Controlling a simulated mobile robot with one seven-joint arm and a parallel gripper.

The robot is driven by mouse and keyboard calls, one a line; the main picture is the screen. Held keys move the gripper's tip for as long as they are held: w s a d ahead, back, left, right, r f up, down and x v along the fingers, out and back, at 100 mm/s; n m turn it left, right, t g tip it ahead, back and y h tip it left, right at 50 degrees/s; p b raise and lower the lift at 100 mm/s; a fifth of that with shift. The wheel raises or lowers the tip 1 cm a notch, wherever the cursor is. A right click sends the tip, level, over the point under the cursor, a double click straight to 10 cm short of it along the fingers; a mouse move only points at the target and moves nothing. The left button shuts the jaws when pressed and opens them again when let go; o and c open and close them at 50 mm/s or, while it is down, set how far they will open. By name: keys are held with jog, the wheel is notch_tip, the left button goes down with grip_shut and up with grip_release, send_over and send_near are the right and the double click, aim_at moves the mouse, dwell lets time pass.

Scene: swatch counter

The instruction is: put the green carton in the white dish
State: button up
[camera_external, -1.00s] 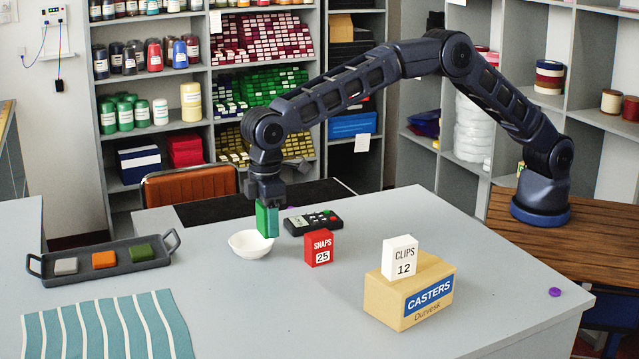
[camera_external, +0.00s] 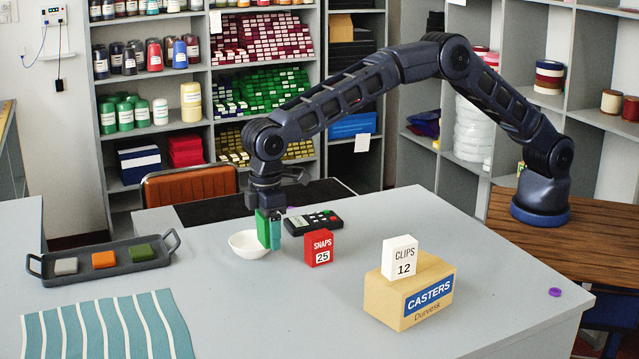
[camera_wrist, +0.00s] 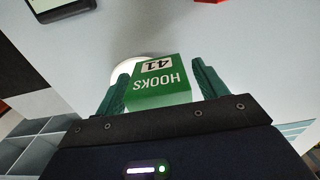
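The green carton (camera_external: 262,229), labelled HOOKS 41, is between the fingers of my gripper (camera_external: 269,226). The white dish (camera_external: 246,247) stands on the grey counter. The carton is in front of the dish's right part in the outside view and seems to hang over or beside its right rim; its exact height is unclear. In the wrist view a part of the dish (camera_wrist: 124,68) shows behind the carton, the rest hidden.
A white CLIPS box (camera_external: 400,257) stands on a CASTERS carton (camera_external: 391,298). A dark tray (camera_external: 124,262) with swatches is at left. A striped cloth (camera_external: 106,328) lies in front.

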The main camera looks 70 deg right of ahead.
notch_tip(320, 180, up, 13)
dwell(0.8)
jog(key=s+d+r+m+t, duration=0.1)
jog(key=d+r, duration=0.5)
jog(key=d, duration=0.5)
jog(key=d+r+m, duration=0.1)
jog(key=d+r, duration=0.4)
jog(key=d, duration=0.6)
jog(key=s+d+r+m+t, duration=0.1)
jog(key=d+r, duration=0.5)
jog(key=d, duration=0.4)
jog(key=s+d+r+m, duration=0.1)
jog(key=s+d, duration=0.4)
jog(key=d, duration=0.4)
jog(key=s+d+r+m, duration=0.1)
jog(key=s+d+r, duration=0.1)
jog(key=s+d, duration=0.5)
jog(key=s+d+f+m+t, duration=0.1)
jog(key=s+d+f+m, duration=0.1)
jog(key=s+d+f, duration=0.4)
jog(key=s+d+f+m+t, duration=0.1)
jog(key=s+d+f, duration=0.5)
jog(key=s+d, duration=0.8)
jog(key=s+m, duration=0.1)
jog(key=s, duration=0.2)
jog(key=shift+s+d+f+t, duration=0.15)
jog(key=shift+s+d+t, duration=0.15)
jog(key=shift+s+d, duration=0.1)
